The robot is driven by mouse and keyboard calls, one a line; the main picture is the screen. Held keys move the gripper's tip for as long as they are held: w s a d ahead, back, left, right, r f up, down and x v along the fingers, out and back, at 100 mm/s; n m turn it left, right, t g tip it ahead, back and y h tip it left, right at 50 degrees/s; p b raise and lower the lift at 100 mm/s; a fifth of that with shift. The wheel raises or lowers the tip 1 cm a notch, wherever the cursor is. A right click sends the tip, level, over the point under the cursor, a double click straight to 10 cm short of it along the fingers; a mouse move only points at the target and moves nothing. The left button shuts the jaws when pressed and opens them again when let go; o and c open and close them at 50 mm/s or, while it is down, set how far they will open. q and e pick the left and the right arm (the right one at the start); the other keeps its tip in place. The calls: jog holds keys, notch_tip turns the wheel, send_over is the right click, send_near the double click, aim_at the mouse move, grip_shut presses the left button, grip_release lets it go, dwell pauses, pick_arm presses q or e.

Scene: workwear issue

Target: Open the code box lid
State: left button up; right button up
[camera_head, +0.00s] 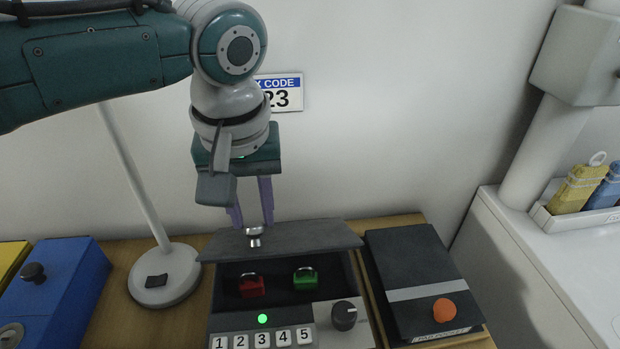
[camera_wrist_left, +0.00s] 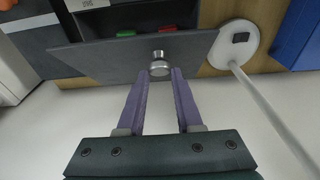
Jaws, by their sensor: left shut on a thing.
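The code box (camera_head: 330,310) stands on the wooden table with a row of numbered buttons (camera_head: 262,339), a black dial (camera_head: 344,315) and a lit green lamp (camera_head: 262,319). Its dark lid (camera_head: 310,237) is raised at the back and its inside shows. A red padlock (camera_head: 251,285) and a green padlock (camera_head: 305,279) are inside. In the left wrist view the purple fingers (camera_wrist_left: 160,73) are at the sides of the knob (camera_wrist_left: 160,62). My right gripper is not in view.
A black case (camera_head: 412,268) with an orange knob (camera_head: 444,310) is close on the right. A lamp base (camera_head: 165,275) and a blue box (camera_head: 60,285) are on the left. A code sign (camera_head: 284,95), partly hidden by my arm, hangs on the wall behind.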

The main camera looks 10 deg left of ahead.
pick_arm(q)
jog(key=shift+w+a+r, duration=0.1)
jog(key=shift+w+r, duration=0.1)
jog(key=shift+w+a+r+b, duration=0.2)
jog(key=shift+w+r+b, duration=0.15)
jog(key=shift+w+r, duration=0.35)
jog(key=shift+w+f, duration=0.1)
jog(key=shift+w, duration=0.15)
jog(key=shift+w+a+r+b, duration=0.15)
jog(key=shift+w+r+b, duration=0.1)
jog(key=shift+b, duration=0.1)
jog(key=o, duration=1)
jog(key=shift+c, duration=0.2)
